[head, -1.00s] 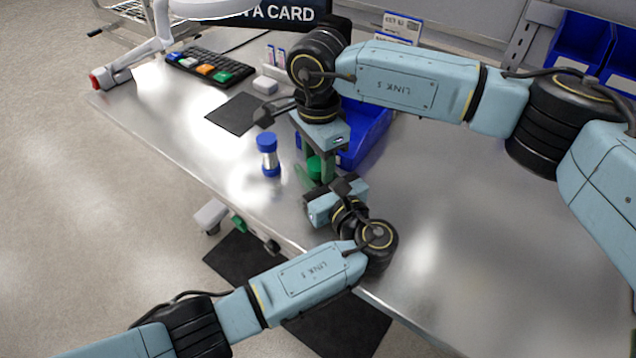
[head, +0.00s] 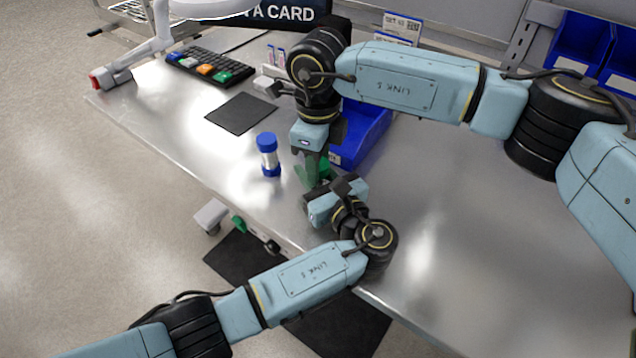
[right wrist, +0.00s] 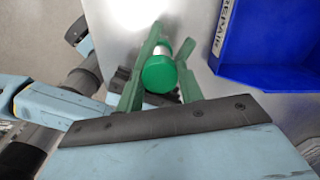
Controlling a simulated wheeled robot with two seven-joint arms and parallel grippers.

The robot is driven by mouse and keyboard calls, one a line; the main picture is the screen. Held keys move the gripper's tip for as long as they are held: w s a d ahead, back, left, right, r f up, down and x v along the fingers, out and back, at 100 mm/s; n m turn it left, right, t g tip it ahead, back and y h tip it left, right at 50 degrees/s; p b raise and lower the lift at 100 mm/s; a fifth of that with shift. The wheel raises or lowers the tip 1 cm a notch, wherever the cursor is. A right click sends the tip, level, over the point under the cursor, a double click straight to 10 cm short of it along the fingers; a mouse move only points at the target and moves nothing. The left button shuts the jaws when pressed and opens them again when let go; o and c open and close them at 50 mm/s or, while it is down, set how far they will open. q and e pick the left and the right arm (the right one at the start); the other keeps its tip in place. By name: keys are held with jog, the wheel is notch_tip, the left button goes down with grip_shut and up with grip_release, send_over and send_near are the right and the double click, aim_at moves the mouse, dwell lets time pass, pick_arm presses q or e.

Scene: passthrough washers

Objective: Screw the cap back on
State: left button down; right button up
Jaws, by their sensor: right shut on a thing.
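The green cap (right wrist: 159,74) sits between the green fingers of my right gripper (right wrist: 170,45), which is shut on it. A bit of pale, shiny container (right wrist: 163,50) shows beside the cap. In the head view my right gripper (head: 312,172) points down over the table, and the cap is mostly hidden by its fingers. My left gripper (head: 322,200) is just below it, close to the same spot. Its fingertips and whatever may be between them are hidden, so its hold cannot be made out.
A container with blue ends (head: 268,155) stands upright on the metal table (head: 460,200), left of the grippers. A blue bin (head: 368,137) is close behind the right gripper. A dark mat (head: 241,113) and keyboard (head: 210,67) lie farther back. The table's right side is clear.

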jog(key=m, duration=0.5)
jog(key=shift+m, duration=0.4)
jog(key=m, duration=0.5)
jog(key=o, duration=1.1)
jog(key=shift+r, duration=0.1)
jog(key=shift+r, duration=2.15)
jog(key=shift+c, duration=0.4)
